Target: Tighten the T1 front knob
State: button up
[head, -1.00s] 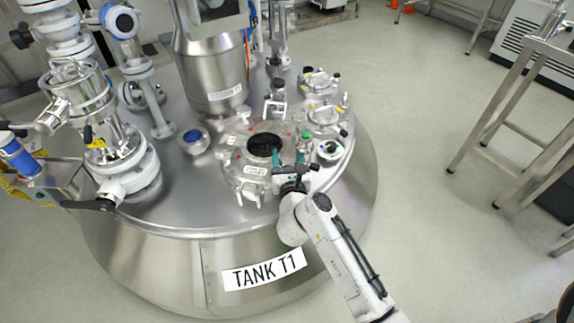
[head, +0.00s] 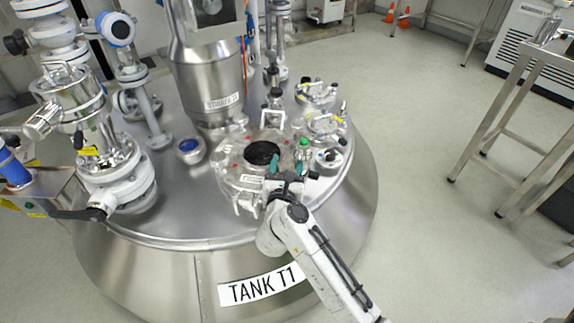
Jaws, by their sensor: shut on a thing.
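The tank T1 (head: 190,225) is a wide steel vessel with a "TANK T1" label. Its round clamped hatch lid (head: 232,165), with a dark round window (head: 262,153), lies near the front right of the top. My gripper (head: 286,162) comes from the lower right and sits at the lid's front right rim. Its teal fingers are shut on what appears to be the T1 front knob. The knob itself is hidden by the fingers and wrist, so its tightness cannot be seen.
A green-capped fitting (head: 304,142) stands just behind my gripper. Smaller flanged ports (head: 326,127) lie behind right, and a steel stirrer column (head: 207,85) rises behind. Valves and pipes (head: 88,140) crowd the left. The floor to the right is open up to a steel frame table (head: 505,125).

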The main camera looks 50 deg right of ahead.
jog(key=o, duration=1)
jog(key=p+v, duration=0.2)
jog(key=v, duration=0.8)
jog(key=shift+s+a, duration=0.25)
jog(key=shift+a, duration=0.1)
